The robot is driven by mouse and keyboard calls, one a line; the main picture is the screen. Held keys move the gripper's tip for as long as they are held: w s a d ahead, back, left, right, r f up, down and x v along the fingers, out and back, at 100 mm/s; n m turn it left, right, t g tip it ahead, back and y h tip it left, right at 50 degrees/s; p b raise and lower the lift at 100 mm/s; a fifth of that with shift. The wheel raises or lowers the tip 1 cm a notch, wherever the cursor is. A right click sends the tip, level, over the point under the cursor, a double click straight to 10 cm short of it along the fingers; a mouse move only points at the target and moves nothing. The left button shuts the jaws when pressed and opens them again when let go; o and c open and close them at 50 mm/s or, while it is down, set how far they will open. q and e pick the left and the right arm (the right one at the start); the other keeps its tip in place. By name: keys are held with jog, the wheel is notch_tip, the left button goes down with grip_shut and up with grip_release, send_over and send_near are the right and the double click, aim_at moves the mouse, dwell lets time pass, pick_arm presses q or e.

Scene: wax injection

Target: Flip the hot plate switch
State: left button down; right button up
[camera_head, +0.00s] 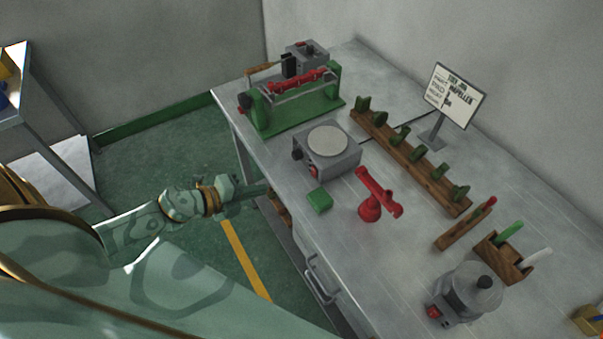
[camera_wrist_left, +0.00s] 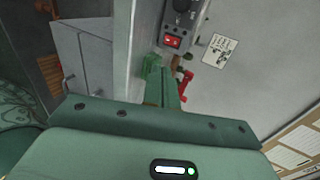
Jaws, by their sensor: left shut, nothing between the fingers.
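The grey hot plate (camera_head: 340,166) with a round pale top stands on the metal bench. Its front carries a dark knob and a small red switch (camera_head: 314,171). In the left wrist view the red switch (camera_wrist_left: 172,41) shows near the top, below the dark knob. My left gripper (camera_head: 264,188) is shut and empty, at the bench's near edge. It is apart from the hot plate, to the left of and below the switch in the head view. My left fingers (camera_wrist_left: 165,88) point up toward the switch in the wrist view. My right gripper is not in view.
A small green block (camera_head: 319,201) and a red stand (camera_head: 370,208) sit in front of the hot plate. A green-framed machine (camera_head: 295,110) is behind it. A wooden rack (camera_head: 412,163), a sign (camera_head: 454,95) and a grey pot (camera_head: 468,293) stand to the right.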

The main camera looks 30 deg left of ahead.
aim_at(302, 187)
pick_arm(q)
jog(key=x, duration=1.2)
jog(key=shift+w+d+r+b, duration=0.2)
jog(key=shift+w+b, duration=0.2)
jog(key=shift+w, duration=0.15)
jog(key=shift+w+d+f, duration=0.1)
jog(key=shift+w+d, duration=0.2)
jog(key=shift+w, duration=0.2)
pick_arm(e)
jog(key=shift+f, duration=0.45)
